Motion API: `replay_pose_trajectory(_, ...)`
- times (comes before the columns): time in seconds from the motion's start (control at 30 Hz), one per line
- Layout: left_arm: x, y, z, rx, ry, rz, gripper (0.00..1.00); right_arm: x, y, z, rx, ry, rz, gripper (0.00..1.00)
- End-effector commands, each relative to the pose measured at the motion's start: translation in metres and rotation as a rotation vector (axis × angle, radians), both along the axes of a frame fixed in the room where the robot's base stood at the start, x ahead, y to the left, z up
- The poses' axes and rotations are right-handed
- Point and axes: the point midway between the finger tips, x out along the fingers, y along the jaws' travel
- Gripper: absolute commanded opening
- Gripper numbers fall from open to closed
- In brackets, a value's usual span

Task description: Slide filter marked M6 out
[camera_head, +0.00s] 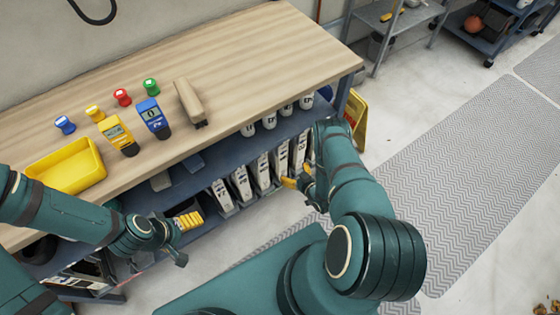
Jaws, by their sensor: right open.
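Several slim white-and-grey upright filters stand in a row on the lower shelf (215,178) under the bench, with dark marks on their front ends. One filter (262,172) is mid-row, and another (298,152) is at the right end. The marks are too small to read, so I cannot tell which is M6. My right gripper (298,182) is open, with yellow fingers, just in front of the right end of the row; my arm hides part of that end. My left gripper (174,244) is left of the row, in front of the shelf; its finger state is unclear.
White bottles (269,121) stand behind the filters. A yellow floor sign (357,118) is right of the bench. Open floor lies right.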

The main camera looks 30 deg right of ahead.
Motion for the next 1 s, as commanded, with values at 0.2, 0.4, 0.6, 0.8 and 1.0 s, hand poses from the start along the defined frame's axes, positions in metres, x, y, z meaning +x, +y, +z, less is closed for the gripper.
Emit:
replay_pose_trajectory(0.2, 0.005, 0.001, -0.027, 0.003, -0.011, 0.003, 0.8, 0.04, 0.004, -0.018, 0.0, -0.003, 0.002, 0.84)
replay_pose_trajectory(0.4, 0.007, 0.001, -0.033, 0.003, -0.016, 0.004, 0.8, 0.072, 0.006, -0.027, 0.0, -0.002, 0.001, 0.84)
replay_pose_trajectory(0.6, 0.007, 0.001, -0.032, 0.003, -0.016, 0.004, 0.8, 0.101, 0.009, -0.036, 0.001, -0.002, 0.0, 0.84)
replay_pose_trajectory(0.8, 0.007, 0.001, -0.032, 0.003, -0.016, 0.004, 0.8, 0.117, 0.01, -0.043, 0.001, 0.0, 0.001, 0.84)
replay_pose_trajectory(1.0, 0.007, 0.001, -0.032, 0.003, -0.016, 0.004, 0.8, 0.122, 0.01, -0.043, 0.001, -0.001, 0.0, 0.84)
